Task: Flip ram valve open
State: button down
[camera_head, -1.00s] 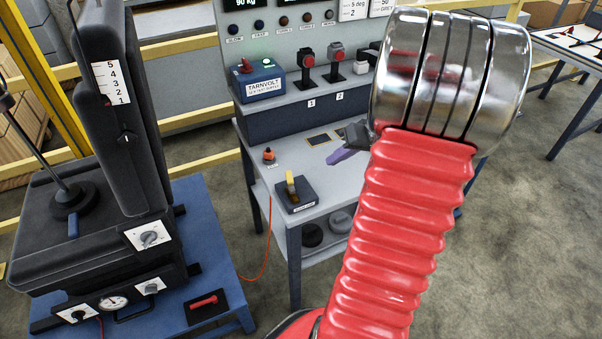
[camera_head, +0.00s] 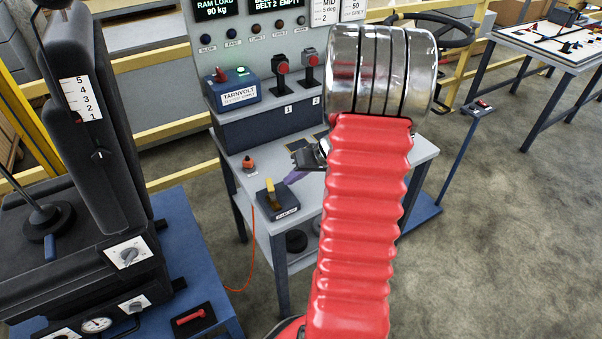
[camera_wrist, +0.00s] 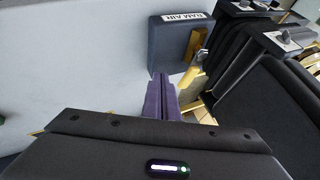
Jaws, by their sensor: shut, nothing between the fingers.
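The ram valve is a dark box labelled RAM AIR (camera_head: 283,206) with a yellow lever (camera_head: 271,190) that stands up from it, at the front left of the grey bench. In the wrist view the dark box (camera_wrist: 176,50) is at the top centre, and its yellow lever (camera_wrist: 194,50) is on its right side. My gripper (camera_head: 292,177) has purple fingers, shut and empty, just right of the lever in the head view. In the wrist view the fingertips (camera_wrist: 161,76) point at the box's lower edge, left of the lever. I cannot tell whether they touch the box.
The grey bench (camera_head: 240,171) also carries an orange-red knob (camera_head: 248,162), the blue TARNVOLT box (camera_head: 232,89) and two red-topped switches behind. A black press (camera_head: 85,130) on a blue stand is at the left. Open concrete floor lies to the right.

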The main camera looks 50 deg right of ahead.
aim_at(271, 189)
jog(key=shift+w+a+r, duration=0.1)
jog(key=shift+w+a, duration=0.3)
jog(key=shift+a, duration=0.3)
jog(key=shift+w+a+r, duration=0.1)
jog(key=shift+w+a, duration=0.25)
jog(key=shift+a, duration=0.3)
jog(key=shift+w, duration=0.1)
jog(key=shift+w+a+f+n+g+y, duration=0.1)
jog(key=shift+w+n+g+y, duration=0.15)
jog(key=shift+n, duration=0.3)
jog(key=shift+w+a+r+n+g+y, duration=0.1)
jog(key=shift+w+n+y, duration=0.1)
jog(key=shift+n+y, duration=0.3)
jog(key=shift+w+a+f+n+g+y, duration=0.1)
jog(key=shift+w+n+g+y, duration=0.1)
jog(key=shift+n, duration=0.45)
jog(key=shift+s, duration=0.15)
jog(key=shift+s+d, duration=0.2)
jog(key=shift+s, duration=0.45)
